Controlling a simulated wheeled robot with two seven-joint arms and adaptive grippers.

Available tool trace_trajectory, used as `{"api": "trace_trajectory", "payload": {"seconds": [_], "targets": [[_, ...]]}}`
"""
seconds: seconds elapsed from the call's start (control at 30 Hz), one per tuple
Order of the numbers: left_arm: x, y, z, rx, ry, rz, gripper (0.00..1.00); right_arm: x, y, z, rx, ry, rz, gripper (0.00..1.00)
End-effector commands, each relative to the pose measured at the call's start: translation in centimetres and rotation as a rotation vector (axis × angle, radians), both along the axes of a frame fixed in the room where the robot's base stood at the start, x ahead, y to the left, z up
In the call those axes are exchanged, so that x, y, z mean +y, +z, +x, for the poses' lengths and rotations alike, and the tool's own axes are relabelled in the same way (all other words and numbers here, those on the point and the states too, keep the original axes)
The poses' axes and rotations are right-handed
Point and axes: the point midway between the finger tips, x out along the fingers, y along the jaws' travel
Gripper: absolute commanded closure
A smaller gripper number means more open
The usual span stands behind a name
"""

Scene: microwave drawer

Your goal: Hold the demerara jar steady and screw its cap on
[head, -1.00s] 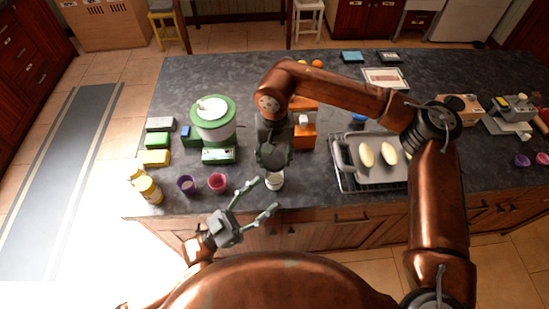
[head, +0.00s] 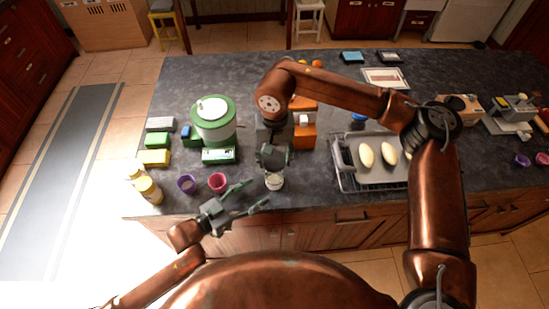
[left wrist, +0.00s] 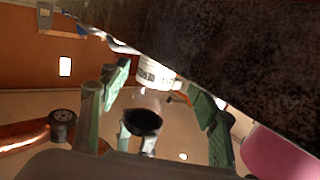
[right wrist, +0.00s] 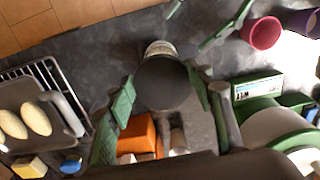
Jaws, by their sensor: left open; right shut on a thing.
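The small white jar (head: 274,182) stands upright near the counter's front edge. In the left wrist view the jar (left wrist: 154,74) shows dark print, too small to read. My right gripper (head: 272,164) is above it, shut on a dark round cap, which the right wrist view shows between its fingers (right wrist: 163,82). In the left wrist view the cap (left wrist: 143,120) shows a dark hollow and appears apart from the jar. My left gripper (head: 258,195) is open and empty, its fingers spread, with the tips just left of and in front of the jar.
A purple cup (head: 187,184) and a pink cup (head: 217,182) stand left of the jar. A green-and-white canister (head: 213,120) and an orange box (head: 304,135) are behind. A tray on a rack (head: 375,175) lies to the right. The counter's front edge is close.

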Motion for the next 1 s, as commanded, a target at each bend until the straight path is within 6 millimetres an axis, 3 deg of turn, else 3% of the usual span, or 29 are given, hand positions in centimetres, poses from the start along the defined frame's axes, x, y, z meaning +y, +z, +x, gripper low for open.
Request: {"api": "trace_trajectory", "payload": {"seconds": [0.23, 0.5, 1.0], "targets": [[-3.2, -0.2, 2.0, -0.002, -0.003, -0.003, 0.43, 0.0, 0.0, 0.0, 0.0, 0.0, 0.0, 0.61], [-5.5, -0.6, 3.7, -0.001, -0.001, -0.002, 0.43, 0.0, 0.0, 0.0, 0.0, 0.0, 0.0, 0.61], [-6.2, -0.7, 4.2, 0.0, -0.001, -0.001, 0.45, 0.0, 0.0, 0.0, 0.0, 0.0, 0.0, 0.61]]}}
